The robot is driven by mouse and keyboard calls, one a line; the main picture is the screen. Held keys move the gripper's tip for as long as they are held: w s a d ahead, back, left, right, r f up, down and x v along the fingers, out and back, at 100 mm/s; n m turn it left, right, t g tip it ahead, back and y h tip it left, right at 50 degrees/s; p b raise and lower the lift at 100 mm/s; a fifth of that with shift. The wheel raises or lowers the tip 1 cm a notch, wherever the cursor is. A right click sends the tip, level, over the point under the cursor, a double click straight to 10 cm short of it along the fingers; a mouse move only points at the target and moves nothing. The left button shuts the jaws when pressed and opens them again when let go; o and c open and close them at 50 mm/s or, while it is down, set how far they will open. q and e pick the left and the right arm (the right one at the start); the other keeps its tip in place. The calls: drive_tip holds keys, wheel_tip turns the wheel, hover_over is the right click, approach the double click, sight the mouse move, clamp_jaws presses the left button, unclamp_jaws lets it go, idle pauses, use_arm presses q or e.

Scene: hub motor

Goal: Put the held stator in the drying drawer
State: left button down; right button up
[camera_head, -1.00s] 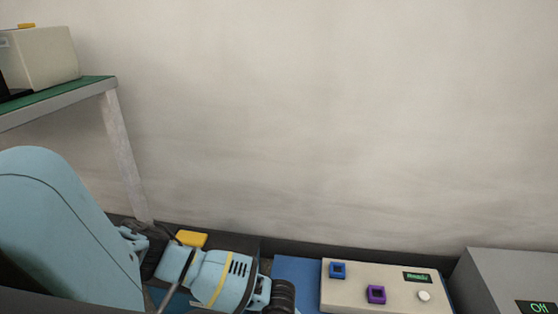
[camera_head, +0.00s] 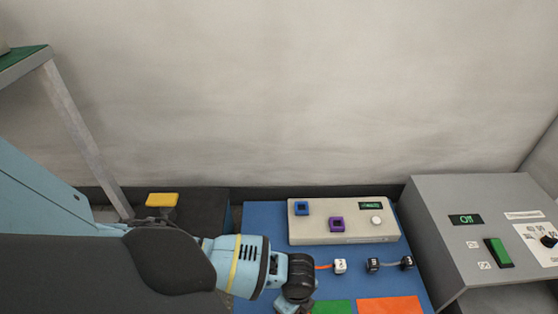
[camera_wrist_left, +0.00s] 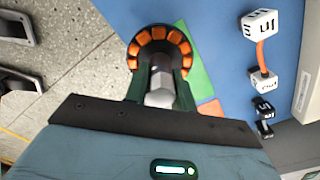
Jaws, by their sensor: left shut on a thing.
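The stator (camera_wrist_left: 175,37) is a dark ring with orange coils around it and a grey shaft at its centre. My left gripper (camera_wrist_left: 160,72) is shut on it in the left wrist view, with dark fingers on both sides of the shaft. In the head view the left gripper is at the bottom edge, mostly cut off, and the stator cannot be made out. A grey machine (camera_head: 436,222) with an "Off" display, green switch and dial stands at the right. I cannot make out an open drawer on it. My right gripper is not in view.
A blue mat (camera_head: 263,222) carries a beige box (camera_head: 345,229) with blue and purple sockets, a white cube (camera_head: 340,266) on an orange lead, black cubes (camera_head: 373,265), and green (camera_head: 333,307) and orange (camera_head: 392,306) patches. A yellow-topped dark box (camera_head: 162,200) stands left, beside a shelf leg (camera_head: 85,140).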

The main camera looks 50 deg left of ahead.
use_arm(q)
drive_tip(key=shift+w+d+r, duration=0.1)
drive_tip(key=shift+d, duration=0.7)
